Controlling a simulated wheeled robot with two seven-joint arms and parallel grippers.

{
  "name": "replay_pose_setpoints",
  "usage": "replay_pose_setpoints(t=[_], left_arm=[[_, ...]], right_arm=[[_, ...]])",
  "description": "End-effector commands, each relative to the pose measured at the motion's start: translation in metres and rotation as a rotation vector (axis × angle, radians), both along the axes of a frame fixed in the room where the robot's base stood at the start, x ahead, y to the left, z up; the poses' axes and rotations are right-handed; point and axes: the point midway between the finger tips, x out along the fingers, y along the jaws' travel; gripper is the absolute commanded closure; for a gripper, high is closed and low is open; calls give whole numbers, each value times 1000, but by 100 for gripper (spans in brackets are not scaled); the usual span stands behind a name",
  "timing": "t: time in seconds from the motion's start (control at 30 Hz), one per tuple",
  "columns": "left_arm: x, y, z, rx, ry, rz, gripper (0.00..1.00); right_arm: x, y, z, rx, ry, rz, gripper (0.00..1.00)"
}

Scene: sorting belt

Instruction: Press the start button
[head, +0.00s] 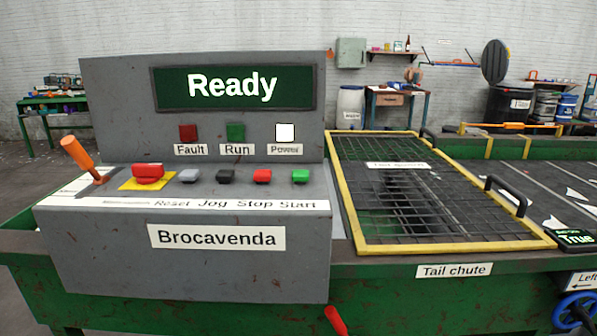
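The green start button (300,176) is at the right end of the button row on the grey control console (100,240), above the "Start" label. To its left are the red stop button (262,176), the black jog button (226,177) and the grey reset button (189,176). The screen (235,88) reads "Ready". The power lamp (285,132) is bright white; the fault lamp (188,133) and run lamp (236,132) look dark. Neither of my grippers shows in the head view.
A large red button (148,172) on a yellow plate and an orange lever (82,158) stand at the console's left. A yellow-framed mesh guard (440,246) with black handles lies right of the console. A red handle (336,320) sticks out below. The space above the buttons is clear.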

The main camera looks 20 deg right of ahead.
Motion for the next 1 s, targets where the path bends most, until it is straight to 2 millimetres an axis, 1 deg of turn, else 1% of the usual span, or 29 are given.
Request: replay_pose_setpoints(t=[0.03, 0.07, 0.1, 0.27, 0.4, 0.47, 1.0], left_arm=[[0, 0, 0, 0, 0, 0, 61], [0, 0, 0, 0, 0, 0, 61], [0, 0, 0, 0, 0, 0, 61], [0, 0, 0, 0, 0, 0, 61], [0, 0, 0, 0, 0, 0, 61], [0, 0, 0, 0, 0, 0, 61], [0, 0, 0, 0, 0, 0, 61]], right_arm=[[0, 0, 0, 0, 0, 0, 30], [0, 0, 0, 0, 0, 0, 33], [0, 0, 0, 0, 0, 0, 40], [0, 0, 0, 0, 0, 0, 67], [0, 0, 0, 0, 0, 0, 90], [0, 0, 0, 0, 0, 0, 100], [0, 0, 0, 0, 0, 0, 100]])
